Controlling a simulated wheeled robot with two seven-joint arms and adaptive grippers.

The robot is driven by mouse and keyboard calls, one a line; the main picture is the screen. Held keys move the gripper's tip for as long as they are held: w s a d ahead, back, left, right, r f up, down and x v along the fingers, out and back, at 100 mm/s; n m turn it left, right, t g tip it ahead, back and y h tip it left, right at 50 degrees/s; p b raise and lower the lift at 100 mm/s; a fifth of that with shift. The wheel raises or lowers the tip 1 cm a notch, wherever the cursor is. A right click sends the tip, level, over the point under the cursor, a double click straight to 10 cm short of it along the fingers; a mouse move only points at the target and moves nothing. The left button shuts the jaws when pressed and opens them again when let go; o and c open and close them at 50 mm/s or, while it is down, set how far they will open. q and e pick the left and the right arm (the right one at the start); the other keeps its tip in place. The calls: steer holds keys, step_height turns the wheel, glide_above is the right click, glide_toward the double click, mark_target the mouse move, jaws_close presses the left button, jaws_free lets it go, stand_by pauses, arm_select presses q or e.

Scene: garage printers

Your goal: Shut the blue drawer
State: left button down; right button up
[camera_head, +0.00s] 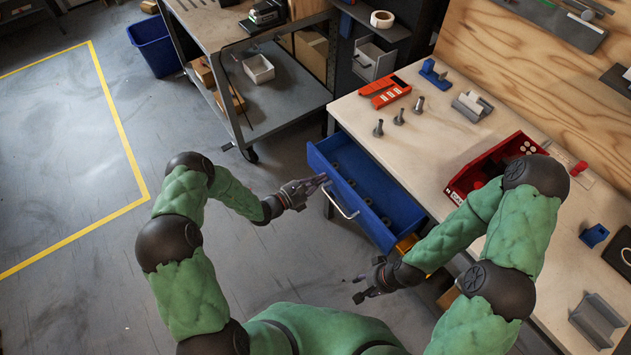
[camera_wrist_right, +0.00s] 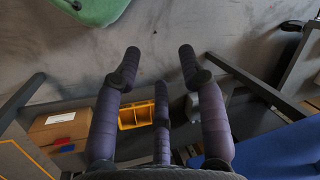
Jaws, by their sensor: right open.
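The blue drawer (camera_head: 378,222) is pulled out from under the workbench's left side, with several small dark items inside. Its pale handle (camera_head: 341,201) is on the front panel. Part of a blue surface, likely the drawer, shows at the lower right of the right wrist view (camera_wrist_right: 275,158). My left gripper (camera_head: 318,183) is just outside the drawer front, near its far end and the handle; whether it touches is unclear. Its finger opening is too small to judge. My right gripper (camera_head: 358,291) is open and empty, below the drawer's near end; its spread fingers fill the right wrist view (camera_wrist_right: 159,62).
The workbench (camera_head: 437,140) holds a red bin (camera_head: 470,178), an orange-red tray (camera_head: 384,91) and small metal parts. A yellow bin (camera_wrist_right: 137,116) and cardboard box (camera_wrist_right: 58,130) sit low by the right gripper. A cart (camera_head: 262,105) stands behind. Floor at left is clear.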

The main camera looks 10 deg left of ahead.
mark_target(346, 170)
arm_select(q)
steer(key=b+x, duration=0.2)
steer(key=x, duration=1)
steer(key=shift+w+d+f+b, duration=0.1)
steer(key=shift+w+d+b, duration=0.15)
steer(key=shift+b, duration=0.1)
arm_select(e)
steer(key=f, duration=0.2)
steer(key=shift+w+d+f, duration=0.15)
steer(key=shift+d+f, duration=0.05)
steer(key=shift+f, duration=0.2)
arm_select(q)
steer(key=shift+s+a, duration=0.1)
steer(key=shift+a, duration=0.05)
steer(key=shift+s+a, duration=0.15)
steer(key=shift+a, duration=0.1)
steer(key=v, duration=0.5)
steer(key=shift+s+d+r+p, duration=0.1)
steer(key=shift+d+r+p, duration=0.1)
steer(key=shift+p, duration=0.15)
steer(key=p+v, duration=0.2)
steer(key=v, duration=0.6)
steer(key=shift+a, duration=0.2)
arm_select(e)
steer(key=r, duration=0.1)
steer(key=s+r, duration=0.2)
steer(key=shift+d, duration=0.25)
arm_select(q)
steer(key=shift+s+f, duration=0.1)
steer(key=shift+f, duration=0.05)
